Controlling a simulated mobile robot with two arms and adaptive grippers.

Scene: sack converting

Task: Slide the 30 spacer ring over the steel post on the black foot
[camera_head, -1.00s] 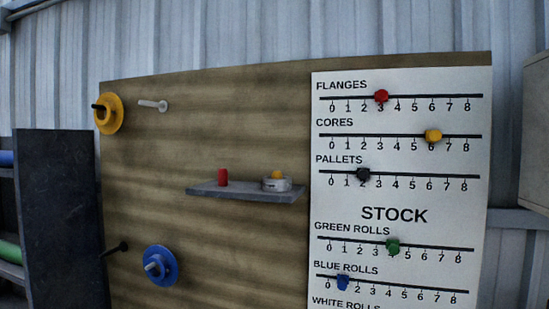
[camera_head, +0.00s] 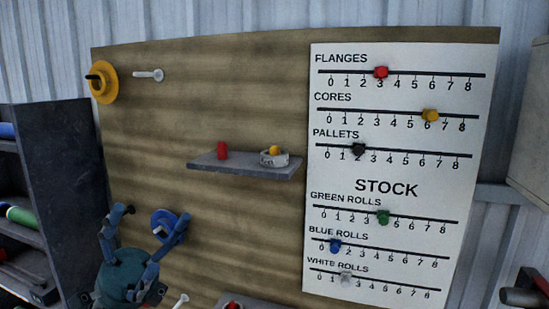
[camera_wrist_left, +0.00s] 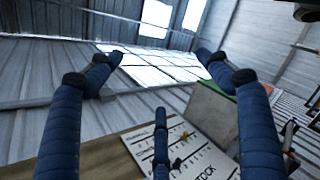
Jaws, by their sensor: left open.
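My left gripper (camera_head: 146,222) is low at the left in the head view, in front of the brown board. Its blue fingers are spread, with nothing visible between them. In the left wrist view its open fingers (camera_wrist_left: 158,75) point up at the wall and windows. A pale ring-like piece (camera_head: 268,159) lies on the board's small shelf with a yellow knob at it. I cannot read a 30 on it, so I cannot tell whether it is the spacer ring. I cannot make out the steel post or its black foot.
The brown board (camera_head: 240,105) carries a yellow flange (camera_head: 104,83), a blue flange (camera_head: 165,222) close behind my left fingers, and a stock chart (camera_head: 385,160) with sliders. The grey shelf (camera_head: 240,171) juts out mid-board. A dark rack (camera_head: 62,165) stands at left.

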